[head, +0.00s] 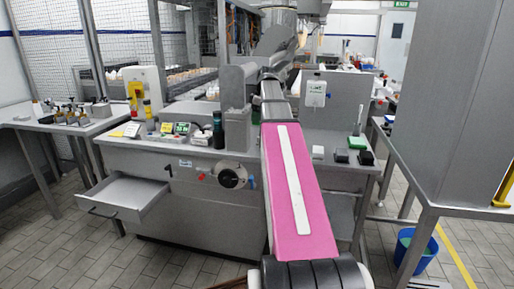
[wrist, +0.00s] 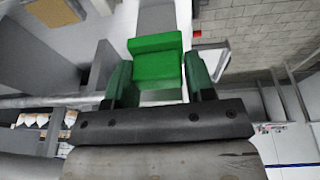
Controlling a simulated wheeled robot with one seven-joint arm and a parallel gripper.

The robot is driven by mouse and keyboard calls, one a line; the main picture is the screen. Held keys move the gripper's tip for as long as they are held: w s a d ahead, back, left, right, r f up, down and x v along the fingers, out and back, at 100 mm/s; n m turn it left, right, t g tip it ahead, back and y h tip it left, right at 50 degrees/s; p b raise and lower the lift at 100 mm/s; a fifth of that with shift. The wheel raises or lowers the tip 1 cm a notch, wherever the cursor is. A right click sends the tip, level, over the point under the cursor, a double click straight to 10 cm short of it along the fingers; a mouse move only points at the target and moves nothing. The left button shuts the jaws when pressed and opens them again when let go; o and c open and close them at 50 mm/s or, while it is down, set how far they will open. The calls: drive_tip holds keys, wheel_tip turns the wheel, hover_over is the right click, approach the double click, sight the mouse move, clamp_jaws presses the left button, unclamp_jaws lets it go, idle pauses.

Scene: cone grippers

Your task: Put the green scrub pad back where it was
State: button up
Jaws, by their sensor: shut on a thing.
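The green scrub pad (wrist: 155,62) is a bright green block in the wrist view, with a pale strip at its lower edge. My gripper (wrist: 157,82) is shut on it, with one dark green finger at each side. The pad sticks out past the fingertips. In the head view my pink arm link reaches forward over the workbench, and my gripper and the held pad cannot be made out. Which spot the pad came from cannot be told from these frames.
The grey workbench (head: 190,161) has an open drawer (head: 125,194) at left. On its right part are a white block (head: 318,152), a dark green block (head: 341,155), a bright green piece (head: 357,142) and a black block (head: 366,158). A dark green bottle (head: 218,130) stands left of my arm.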

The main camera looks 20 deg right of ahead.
sight(256, 152)
wheel_tip(256, 152, down, 14)
drive_tip(key=shift+r, duration=0.1)
idle(0.5)
drive_tip(key=o, duration=0.9)
drive_tip(key=v, duration=1.2)
